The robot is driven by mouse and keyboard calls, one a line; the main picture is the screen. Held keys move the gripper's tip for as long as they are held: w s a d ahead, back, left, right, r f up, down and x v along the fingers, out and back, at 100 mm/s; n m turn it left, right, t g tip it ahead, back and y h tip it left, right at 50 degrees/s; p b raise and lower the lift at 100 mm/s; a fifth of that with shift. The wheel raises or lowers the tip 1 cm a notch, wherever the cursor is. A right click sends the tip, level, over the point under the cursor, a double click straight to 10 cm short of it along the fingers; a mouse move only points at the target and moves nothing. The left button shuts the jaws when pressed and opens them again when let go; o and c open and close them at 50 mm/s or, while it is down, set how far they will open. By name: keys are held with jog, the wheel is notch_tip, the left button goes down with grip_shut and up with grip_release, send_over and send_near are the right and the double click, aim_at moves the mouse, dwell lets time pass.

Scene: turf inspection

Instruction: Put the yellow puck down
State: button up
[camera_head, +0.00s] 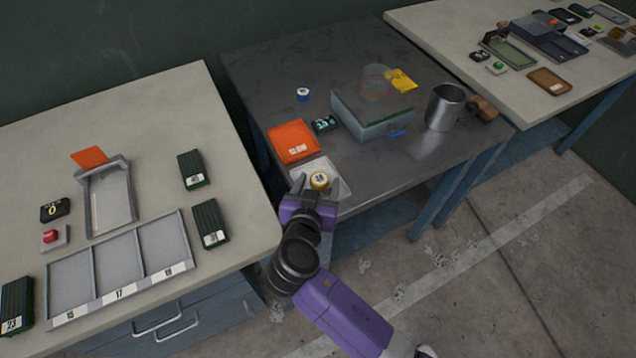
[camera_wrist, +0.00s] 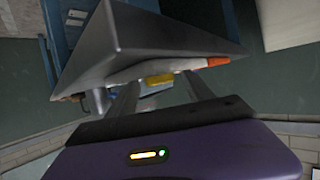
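The yellow puck (camera_head: 320,180), with a white label on top, is at the near edge of a pale square tray (camera_head: 334,171) on the dark table. It appears to rest on the tray. My gripper (camera_head: 317,184) is at that edge, with its fingers spread to either side of the puck and gaps showing. In the wrist view the yellow puck (camera_wrist: 160,79) shows between and beyond my two separated gripper fingers (camera_wrist: 162,92). Exact contact under the puck is hidden.
An orange tray (camera_head: 293,142) lies just behind the pale tray. A grey box (camera_head: 372,121), a metal mug (camera_head: 444,107) and a blue puck (camera_head: 303,93) stand on the dark table (camera_head: 270,60). A pale bench (camera_head: 150,130) with dark blocks is at left.

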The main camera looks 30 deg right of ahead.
jog(key=shift+r+p, duration=0.3)
jog(key=b+v, duration=0.2)
jog(key=v, duration=1)
jog(key=shift+f, duration=0.2)
jog(key=s+d+f+n+y, duration=0.2)
jog(key=s+f+n+y, duration=0.5)
jog(key=s+f, duration=0.5)
jog(key=s+d+r+t, duration=0.2)
jog(key=s+r, duration=0.5)
jog(key=r, duration=0.1)
jog(key=s+d+r+t+y, duration=0.1)
jog(key=s+d+r+t, duration=0.1)
jog(key=s+r, duration=0.5)
jog(key=shift+d+r+n, duration=0.3)
jog(key=shift+d+r, duration=0.1)
